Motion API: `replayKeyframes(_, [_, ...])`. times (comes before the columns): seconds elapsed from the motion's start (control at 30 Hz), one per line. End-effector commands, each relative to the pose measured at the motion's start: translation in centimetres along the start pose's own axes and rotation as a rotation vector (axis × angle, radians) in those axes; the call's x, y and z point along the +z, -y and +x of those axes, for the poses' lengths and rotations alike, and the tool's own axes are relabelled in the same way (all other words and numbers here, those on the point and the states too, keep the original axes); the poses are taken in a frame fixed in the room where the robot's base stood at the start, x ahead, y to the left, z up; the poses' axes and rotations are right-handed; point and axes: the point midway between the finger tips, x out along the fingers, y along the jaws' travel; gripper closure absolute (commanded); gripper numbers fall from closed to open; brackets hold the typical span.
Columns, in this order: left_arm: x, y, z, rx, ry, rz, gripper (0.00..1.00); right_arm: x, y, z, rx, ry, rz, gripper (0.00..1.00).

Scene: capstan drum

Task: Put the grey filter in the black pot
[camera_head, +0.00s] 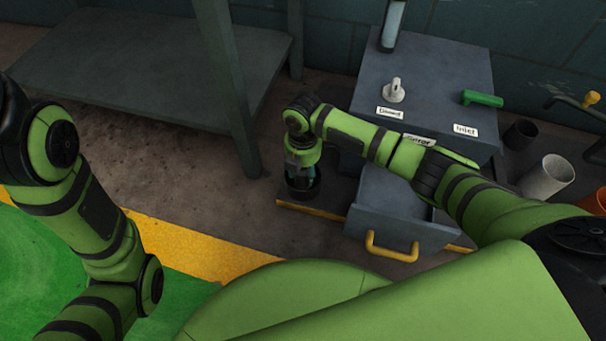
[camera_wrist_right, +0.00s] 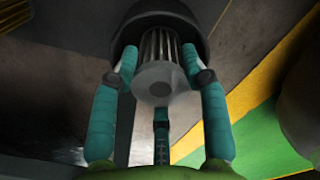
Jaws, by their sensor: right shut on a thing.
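The grey filter (camera_wrist_right: 158,50) is a pleated cylinder with a flat round end, seen in the right wrist view. My right gripper (camera_wrist_right: 160,62) is shut on it, with teal fingers on both sides. The filter's far part reaches into the mouth of the black pot (camera_wrist_right: 187,14); how deep it sits is hard to tell. In the head view the black pot (camera_head: 302,188) stands low on the left of the grey cabinet, and my right gripper (camera_head: 302,158) points down over it. The filter is hidden there. My left arm shows at the left, but its gripper is out of view.
A grey cabinet (camera_head: 440,75) carries a white knob (camera_head: 395,90) and a green handle (camera_head: 482,99). Its open drawer has a yellow handle (camera_head: 391,247). A dark cup (camera_head: 521,134) and a white cup (camera_head: 546,178) stand at the right. A grey table (camera_head: 150,65) stands at the left.

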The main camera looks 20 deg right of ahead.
Motion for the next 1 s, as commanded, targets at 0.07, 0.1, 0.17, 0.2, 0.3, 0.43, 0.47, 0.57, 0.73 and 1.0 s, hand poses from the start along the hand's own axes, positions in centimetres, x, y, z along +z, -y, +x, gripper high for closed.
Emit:
replayKeyframes(0.07, [-0.2,-0.2,-0.5,0.0,0.0,-0.002,0.52,0.0,-0.1,0.9,0.002,-0.001,-0.001,0.91])
replayKeyframes(0.1, [-0.2,-0.2,-0.3,0.001,0.0,-0.002,0.52,0.0,-0.1,0.8,0.003,-0.001,-0.001,0.91])
replayKeyframes(0.17, [-0.2,-0.2,-0.2,0.002,-0.001,-0.002,0.52,0.0,-0.1,0.7,0.003,-0.001,-0.001,0.91])
replayKeyframes(0.2, [-0.2,-0.2,-0.2,0.002,-0.001,-0.002,0.52,0.0,-0.1,0.6,0.003,0.0,-0.001,0.91])
replayKeyframes(0.3, [-0.2,-0.2,-0.1,0.002,-0.002,-0.002,0.52,0.0,-0.1,0.7,0.003,0.0,-0.001,0.91])
replayKeyframes(0.43, [-0.2,-0.2,-0.1,0.002,-0.003,-0.002,0.52,0.0,-0.1,1.1,0.002,0.0,0.0,0.91])
replayKeyframes(0.47, [-0.2,-0.2,-0.1,0.002,-0.003,-0.002,0.52,0.0,-0.1,1.1,0.002,0.0,0.0,0.91])
replayKeyframes(0.57, [-0.2,-0.2,-0.1,0.002,-0.004,-0.002,0.52,0.0,-0.1,1.1,0.002,0.0,0.0,0.45])
replayKeyframes(0.73, [-0.2,-0.2,-0.1,0.002,-0.004,-0.002,0.52,0.0,-0.1,1.1,0.002,0.0,0.0,0.45])
replayKeyframes(1.0, [0.1,0.1,1.0,-0.001,-0.005,-0.004,0.52,0.1,-0.1,-1.2,0.003,0.0,0.0,0.45])
